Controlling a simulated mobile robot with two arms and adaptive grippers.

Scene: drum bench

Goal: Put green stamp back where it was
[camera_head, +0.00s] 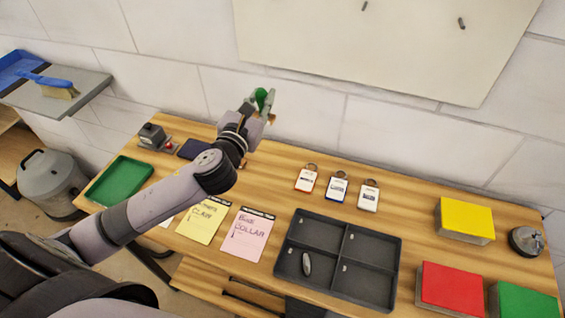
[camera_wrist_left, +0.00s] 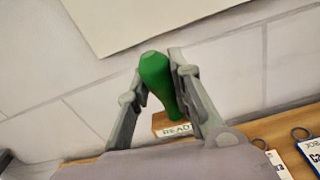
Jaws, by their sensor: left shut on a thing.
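The green stamp has a green handle (camera_head: 261,97) and shows large in the left wrist view (camera_wrist_left: 158,80), with a wooden base labelled "READY" below it (camera_wrist_left: 172,127). My left gripper (camera_head: 263,106) is shut on the stamp's handle and holds it raised near the back edge of the bench, in front of the wall. In the wrist view its two fingers (camera_wrist_left: 160,85) stand either side of the handle. The stamp is roughly upright, slightly tilted in the wrist view. Most of its base is hidden in the head view. My right gripper is not in view.
A dark blue pad (camera_head: 192,149), a small black device (camera_head: 151,134) and a green tray (camera_head: 120,163) are at left. Three key tags (camera_head: 337,187) lie mid-bench, behind a grey divided tray (camera_head: 341,224). Yellow (camera_head: 465,218), red (camera_head: 450,287) and green boxes (camera_head: 525,303) stand at right.

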